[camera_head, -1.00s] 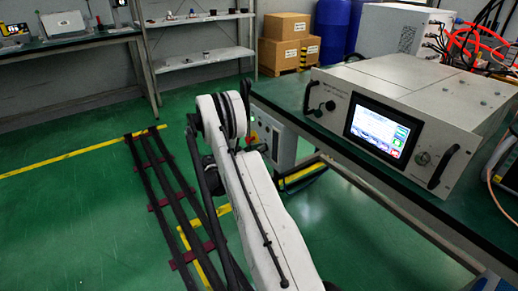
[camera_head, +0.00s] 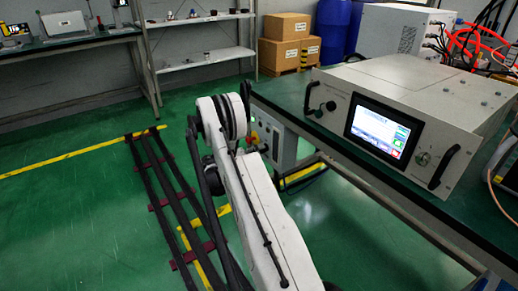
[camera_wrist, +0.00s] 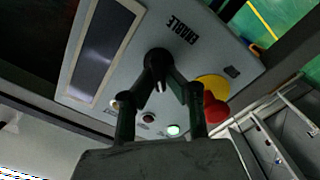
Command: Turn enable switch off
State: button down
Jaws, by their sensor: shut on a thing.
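In the wrist view, the enable switch (camera_wrist: 158,57) is a black round knob on a light grey panel (camera_wrist: 195,62), below the upside-down word ENABLE. My gripper (camera_wrist: 161,84) is at this knob, its two dark fingers closing in on it from both sides. It is shut on the knob; the exact contact is partly hidden by the fingers. In the head view, the grey control box (camera_head: 285,143) stands beside the bench, partly behind my white arm. My gripper and the switch are hidden there.
A red emergency stop button (camera_wrist: 214,108) on a yellow disc sits close to the right finger. A lit green lamp (camera_wrist: 173,130) and a dark red button (camera_wrist: 147,118) lie between the fingers. A generator (camera_head: 400,110) with a lit screen (camera_head: 382,129) stands on the green bench.

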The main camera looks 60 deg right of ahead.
jog(key=n, duration=0.4)
jog(key=shift+w+f+n, duration=0.1)
jog(key=shift+f+n, duration=0.15)
jog(key=shift+n, duration=0.05)
jog(key=n, duration=0.4)
jog(key=shift+f, duration=0.15)
jog(key=shift+n, duration=0.3)
jog(key=c, duration=1.8)
grip_release()
jog(key=v, duration=1.2)
jog(key=shift+w, duration=0.1)
